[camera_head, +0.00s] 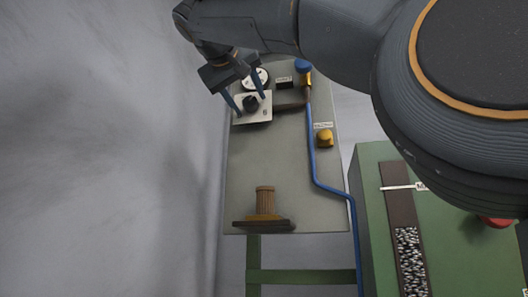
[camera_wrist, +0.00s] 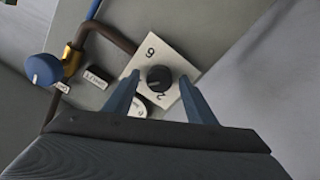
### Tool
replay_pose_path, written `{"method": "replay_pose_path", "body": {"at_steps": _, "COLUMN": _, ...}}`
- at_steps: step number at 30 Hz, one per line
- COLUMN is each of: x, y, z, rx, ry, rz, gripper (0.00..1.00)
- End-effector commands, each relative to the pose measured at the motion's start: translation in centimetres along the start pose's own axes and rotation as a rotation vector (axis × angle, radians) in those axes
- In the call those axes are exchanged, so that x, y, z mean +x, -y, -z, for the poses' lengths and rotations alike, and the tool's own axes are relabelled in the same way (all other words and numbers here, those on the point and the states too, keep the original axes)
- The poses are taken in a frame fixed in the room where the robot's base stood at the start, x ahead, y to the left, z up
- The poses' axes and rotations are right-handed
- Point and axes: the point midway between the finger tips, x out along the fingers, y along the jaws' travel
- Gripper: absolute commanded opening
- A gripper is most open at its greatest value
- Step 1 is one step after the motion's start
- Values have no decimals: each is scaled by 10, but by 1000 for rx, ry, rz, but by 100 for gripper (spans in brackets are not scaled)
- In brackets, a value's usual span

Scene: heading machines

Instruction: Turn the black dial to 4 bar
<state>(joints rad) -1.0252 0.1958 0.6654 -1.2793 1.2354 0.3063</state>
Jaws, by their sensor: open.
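The black dial (camera_wrist: 159,78) is a round knob with a white pointer mark, set on a pale square plate. The figures 6 and 2 show on the plate beside it; other markings are hidden or too small to read. In the head view the dial (camera_head: 250,103) sits on its plate at the far end of the grey bench. My gripper (camera_head: 246,101) is open, with its two blue fingers on either side of the dial. The wrist view also shows my gripper (camera_wrist: 163,84) with its fingers apart around the knob. I cannot tell whether they touch it.
A white round gauge (camera_head: 257,77) is close behind the dial plate. A blue knob (camera_wrist: 40,69) on a brass valve and brown pipe stands nearby. A yellow part (camera_head: 324,138), a blue tube (camera_head: 313,160) and a wooden spool (camera_head: 265,202) are on the bench. The middle is clear.

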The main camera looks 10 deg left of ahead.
Motion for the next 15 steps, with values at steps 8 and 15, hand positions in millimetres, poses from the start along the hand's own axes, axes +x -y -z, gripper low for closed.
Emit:
{"method": "replay_pose_path", "body": {"at_steps": 8, "x": -23, "y": 1, "z": 0, "rx": 1, "ry": -2, "rz": 4, "gripper": 51}}
{"method": "replay_pose_path", "body": {"at_steps": 15, "x": -60, "y": 2, "z": 0, "rx": 0, "ry": -2, "rz": 4, "gripper": 51}}
